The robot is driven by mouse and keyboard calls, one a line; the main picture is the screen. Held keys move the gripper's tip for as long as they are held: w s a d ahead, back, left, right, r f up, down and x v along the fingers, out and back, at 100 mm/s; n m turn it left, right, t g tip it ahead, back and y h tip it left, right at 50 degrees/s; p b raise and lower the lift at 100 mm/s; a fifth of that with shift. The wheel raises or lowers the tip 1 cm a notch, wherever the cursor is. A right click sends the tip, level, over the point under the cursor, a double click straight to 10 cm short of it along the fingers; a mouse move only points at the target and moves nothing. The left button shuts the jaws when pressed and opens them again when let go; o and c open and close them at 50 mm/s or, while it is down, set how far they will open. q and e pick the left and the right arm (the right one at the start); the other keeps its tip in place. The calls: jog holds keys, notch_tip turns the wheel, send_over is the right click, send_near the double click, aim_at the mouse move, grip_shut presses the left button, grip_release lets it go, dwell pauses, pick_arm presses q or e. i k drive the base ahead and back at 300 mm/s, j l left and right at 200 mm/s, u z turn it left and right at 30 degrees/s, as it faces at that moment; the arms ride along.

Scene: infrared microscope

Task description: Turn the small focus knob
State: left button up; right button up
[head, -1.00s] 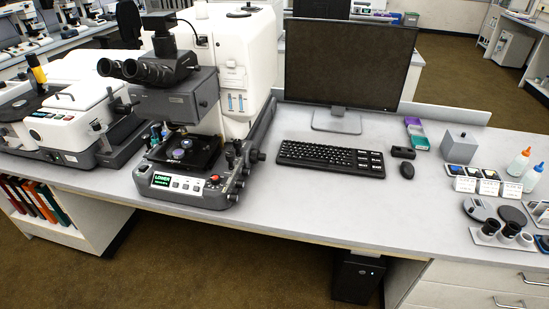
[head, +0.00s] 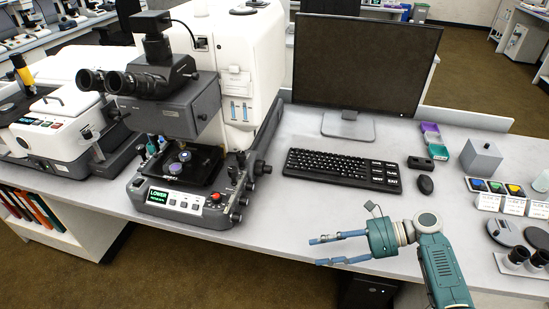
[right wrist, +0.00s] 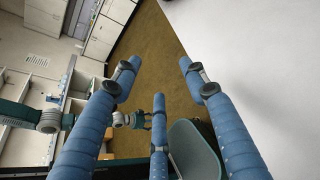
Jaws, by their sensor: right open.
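The infrared microscope (head: 175,130) stands left of the monitor, its front panel lit green with "LOWER". Several dark knobs sit on its right side, including a protruding focus knob (head: 265,169) and lower side knobs (head: 241,202). I cannot tell for certain which is the small focus knob. My right gripper (head: 316,251) is open and empty at the front table edge, right of and apart from the knobs, its fingers pointing left. Its spread blue fingers fill the right wrist view (right wrist: 158,75), where no knob shows. What seems my left gripper (right wrist: 143,119) shows small there, its jaws unclear.
A keyboard (head: 343,168), a mouse (head: 425,185) and a monitor (head: 364,65) stand right of the microscope. A grey box (head: 481,158) and small labelled items stand farther right. Bare tabletop (head: 290,200) lies between my right gripper and the microscope.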

aim_at(266, 169)
jog(key=i, duration=1.05)
